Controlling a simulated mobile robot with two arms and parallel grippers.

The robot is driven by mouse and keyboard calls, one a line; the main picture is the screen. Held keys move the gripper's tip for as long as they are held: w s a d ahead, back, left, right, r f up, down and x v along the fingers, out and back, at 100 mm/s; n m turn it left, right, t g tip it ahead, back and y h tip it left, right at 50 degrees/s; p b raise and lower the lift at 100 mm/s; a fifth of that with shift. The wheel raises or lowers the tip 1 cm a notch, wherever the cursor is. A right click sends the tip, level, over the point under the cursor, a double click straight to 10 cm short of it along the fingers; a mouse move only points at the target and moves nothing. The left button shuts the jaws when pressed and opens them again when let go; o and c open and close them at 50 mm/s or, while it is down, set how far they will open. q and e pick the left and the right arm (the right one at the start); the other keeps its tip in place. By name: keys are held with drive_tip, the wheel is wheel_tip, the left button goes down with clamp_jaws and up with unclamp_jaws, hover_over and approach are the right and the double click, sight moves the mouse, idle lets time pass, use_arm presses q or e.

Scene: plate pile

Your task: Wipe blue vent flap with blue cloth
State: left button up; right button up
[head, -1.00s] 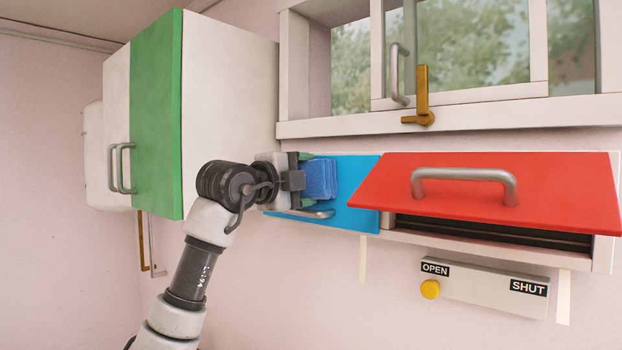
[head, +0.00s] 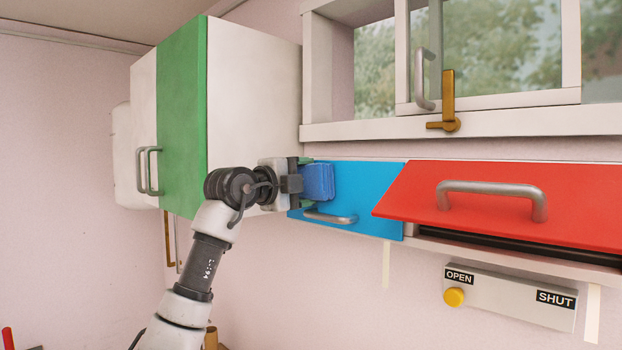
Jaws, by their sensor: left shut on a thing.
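The blue vent flap (head: 375,192) is on the wall under the window, left of the red flap, with a grey bar handle (head: 331,217) along its lower part. It appears closed. The blue cloth (head: 318,182), a darker folded pad, is at the flap's left part, above the handle. My left gripper (head: 304,183) is shut on the cloth and holds it over the flap's face; the cloth looks to be against it, but contact is hard to tell. The gripper and wrist hide the flap's left edge. My right gripper is not in view.
The red flap (head: 410,192) stands tilted outward with a dark gap below. A panel (head: 510,298) with OPEN and SHUT labels and a yellow button (head: 454,297) is beneath. A white cabinet with a green door (head: 182,120) juts out at left. The window has a brass latch (head: 448,100).

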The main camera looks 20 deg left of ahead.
use_arm(q)
drive_tip(key=shift+w+a+f, duration=0.1)
drive_tip(key=shift+w+a, duration=0.1)
drive_tip(key=shift+a, duration=0.2)
drive_tip(key=shift+s+f+b, duration=0.15)
drive_tip(key=shift+s+b, duration=0.2)
drive_tip(key=shift+b, duration=0.1)
drive_tip(key=shift+b+v, duration=1.3)
drive_tip(key=shift+v, duration=1.3)
